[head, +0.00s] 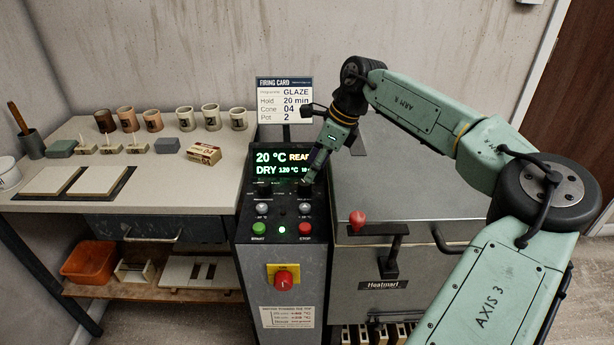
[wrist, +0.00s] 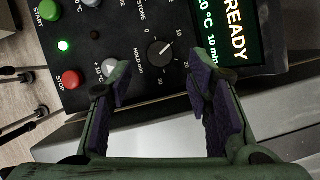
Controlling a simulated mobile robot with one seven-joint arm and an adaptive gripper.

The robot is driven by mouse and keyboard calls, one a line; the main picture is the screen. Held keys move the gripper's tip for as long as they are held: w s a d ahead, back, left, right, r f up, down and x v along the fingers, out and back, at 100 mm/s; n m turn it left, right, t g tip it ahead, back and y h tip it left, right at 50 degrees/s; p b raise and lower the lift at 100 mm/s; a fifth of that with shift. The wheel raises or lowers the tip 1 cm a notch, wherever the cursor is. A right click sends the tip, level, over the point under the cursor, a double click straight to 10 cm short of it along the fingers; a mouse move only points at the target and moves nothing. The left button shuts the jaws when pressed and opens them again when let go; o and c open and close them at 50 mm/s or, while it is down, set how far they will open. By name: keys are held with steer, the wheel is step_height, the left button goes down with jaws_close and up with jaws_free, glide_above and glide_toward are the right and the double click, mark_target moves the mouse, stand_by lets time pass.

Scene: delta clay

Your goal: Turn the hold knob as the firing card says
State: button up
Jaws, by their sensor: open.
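The hold knob (wrist: 161,48) is a black round knob labelled HOLD min, with marks including 10, 20 and 30. Its white pointer line appears to aim towards 10. My gripper (wrist: 160,84) is open, its two fingers apart on either side below the knob in the wrist view, holding nothing. In the head view my gripper (head: 316,168) hangs over the panel's right side and hides part of that area. The display (head: 280,162) reads 20 °C READY, DRY 120 °C, 10 min.
The control panel also has a green START button (head: 259,228), a red STOP button (head: 305,229), a lit green lamp (head: 282,230) and a red switch (head: 287,279) below. The kiln (head: 440,205) stands right. Cups and tiles sit on the left bench (head: 215,180).

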mark_target(306, 184)
steer(key=shift+p+x, duration=0.45)
steer(key=shift+x, duration=2.1)
steer(key=shift+a, duration=0.1)
steer(key=shift+c, duration=0.6)
jaws_close()
steer(key=shift+f+b, duration=0.1)
steer(key=shift+b, duration=0.2)
steer(key=m+b, duration=0.1)
steer(key=b, duration=0.1)
steer(key=m+t+b, duration=0.1)
steer(key=m+b, duration=0.1)
steer(key=shift+s+f+m+h, duration=0.1)
steer(key=shift+f+m+h, duration=0.15)
steer(key=shift+m+h, duration=0.05)
steer(key=m+t+b, duration=0.1)
steer(key=m+b, duration=0.1)
steer(key=b, duration=0.1)
steer(key=shift+m+h, duration=0.3)
steer(key=m+b, duration=0.2)
steer(key=b, duration=0.1)
steer(key=shift+s+a+m+t+h, duration=0.1)
steer(key=shift+m+t+h, duration=0.2)
steer(key=shift+h, duration=0.1)
steer(key=shift+r+m+h+b, duration=0.2)
steer(key=shift+m+h+b, duration=0.3)
steer(key=shift+m+b, duration=1)
steer(key=shift+r, duration=0.1)
